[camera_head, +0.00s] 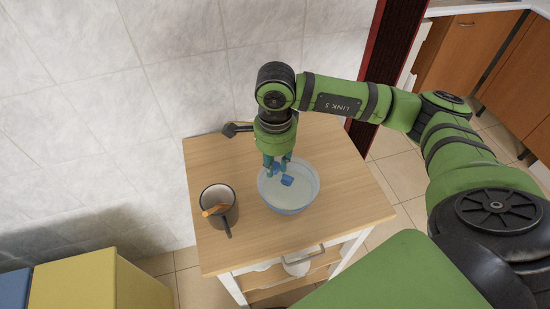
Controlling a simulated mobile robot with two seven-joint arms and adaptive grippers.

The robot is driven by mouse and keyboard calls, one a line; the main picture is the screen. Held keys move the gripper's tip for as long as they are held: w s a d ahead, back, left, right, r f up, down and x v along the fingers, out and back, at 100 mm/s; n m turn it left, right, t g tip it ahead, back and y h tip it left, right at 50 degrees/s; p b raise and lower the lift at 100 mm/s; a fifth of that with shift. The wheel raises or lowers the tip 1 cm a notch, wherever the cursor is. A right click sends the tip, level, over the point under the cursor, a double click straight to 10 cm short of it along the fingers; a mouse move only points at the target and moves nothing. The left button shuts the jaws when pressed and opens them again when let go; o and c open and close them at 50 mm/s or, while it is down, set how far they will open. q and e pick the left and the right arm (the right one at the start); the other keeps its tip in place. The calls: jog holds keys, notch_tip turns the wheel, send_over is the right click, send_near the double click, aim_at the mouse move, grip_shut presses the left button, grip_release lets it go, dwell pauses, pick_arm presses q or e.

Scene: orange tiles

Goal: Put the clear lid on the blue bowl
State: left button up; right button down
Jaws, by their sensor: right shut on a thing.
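The clear lid (305,182) is a see-through disc with a blue knob (287,180). It shows over the blue bowl (291,211), which is on the wooden table top. The lid's outline nearly matches the bowl's rim; I cannot tell whether they touch. My right gripper (278,165) points down from above and is shut on the lid at its blue knob. The fingertips partly hide the knob. My left gripper is not in view.
A dark pot (219,205) with a brown thing in it stands left of the bowl, its handle toward the front. A dark object (236,129) lies at the table's back edge, partly behind my arm. The table top (345,200) is clear right of the bowl.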

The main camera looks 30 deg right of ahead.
jog(key=shift+f, duration=0.3)
jog(key=shift+f+b, duration=0.55)
jog(key=shift+b, duration=0.25)
jog(key=c, duration=1)
grip_release()
jog(key=shift+c, duration=0.2)
